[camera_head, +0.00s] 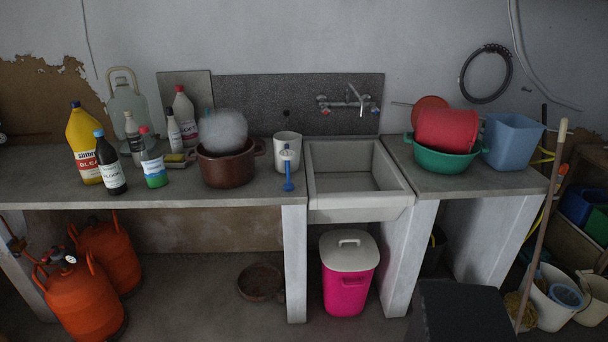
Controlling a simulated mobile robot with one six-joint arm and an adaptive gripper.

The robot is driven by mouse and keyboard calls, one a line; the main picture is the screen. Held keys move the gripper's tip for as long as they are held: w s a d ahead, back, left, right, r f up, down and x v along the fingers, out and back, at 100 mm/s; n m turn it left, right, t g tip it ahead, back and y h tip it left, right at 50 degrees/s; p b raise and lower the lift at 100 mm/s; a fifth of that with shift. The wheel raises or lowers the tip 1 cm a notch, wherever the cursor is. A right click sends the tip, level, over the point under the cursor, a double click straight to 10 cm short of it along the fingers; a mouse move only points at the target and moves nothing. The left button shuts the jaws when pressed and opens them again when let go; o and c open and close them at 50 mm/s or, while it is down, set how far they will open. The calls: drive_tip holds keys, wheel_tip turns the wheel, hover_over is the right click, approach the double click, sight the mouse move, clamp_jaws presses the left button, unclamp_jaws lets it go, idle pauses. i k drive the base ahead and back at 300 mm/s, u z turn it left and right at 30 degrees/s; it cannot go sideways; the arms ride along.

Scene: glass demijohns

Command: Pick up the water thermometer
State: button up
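A slim blue and white object (288,184), which looks like the water thermometer, is on the grey counter (250,198) near its front edge, just left of the sink. My gripper is not in view.
A brown pot (225,170) stands left of the thermometer, and several bottles, one yellow (84,150), stand farther left. The empty sink (355,180) is to the right. Beyond it are a green basin (440,162) and blue tub (514,140). A pink bin (346,290) stands below.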

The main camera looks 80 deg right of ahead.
sight(287, 155)
drive_tip(key=u, duration=0.1)
drive_tip(key=k, duration=0.15)
drive_tip(key=z, duration=2.8)
drive_tip(key=k, duration=0.55)
drive_tip(key=u, duration=0.3)
drive_tip(key=i, duration=0.3)
drive_tip(key=z, duration=0.05)
